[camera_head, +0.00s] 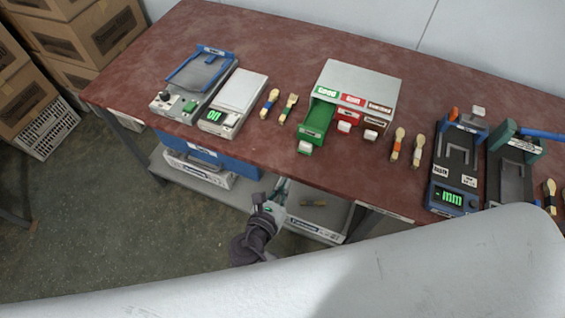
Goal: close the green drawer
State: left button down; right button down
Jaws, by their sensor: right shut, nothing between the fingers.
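The green drawer (316,121) sticks out of the left bay of a small grey cabinet (364,80) on the table. It is open, and its pale handle (305,147) points toward the table's front edge. The red and dark drawers beside it look pushed in. My right gripper (280,189) is shut and empty. In the picture it shows below the table's front edge, under and a little left of the green drawer, apart from it. My left gripper is not in view.
On the red-brown table (240,40), a scale (240,90), a blue-framed device (195,80) and small wooden spoons (287,108) stand left of the cabinet. More spoons and a press (457,160) stand right. A lower shelf holds trays (320,216). Boxes (85,35) are stacked at left.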

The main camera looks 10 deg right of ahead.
aim_at(305, 148)
jog(key=x, duration=0.4)
jog(key=p+x, duration=0.1)
jog(key=x, duration=0.3)
jog(key=p+x, duration=0.1)
jog(key=x, duration=0.4)
jog(key=shift+d+r, duration=0.1)
jog(key=shift+r, duration=0.3)
jog(key=shift+w, duration=0.1)
jog(key=w+d, duration=0.2)
jog(key=w, duration=0.1)
jog(key=w+d+b, duration=0.1)
jog(key=w+d, duration=0.1)
jog(key=w, duration=0.1)
jog(key=w+d+b, duration=0.1)
jog(key=w+d, duration=0.1)
jog(key=w, duration=0.2)
jog(key=shift+d+f, duration=0.1)
jog(key=shift+d, duration=0.4)
jog(key=shift+r, duration=0.35)
jog(key=shift+w, duration=0.1)
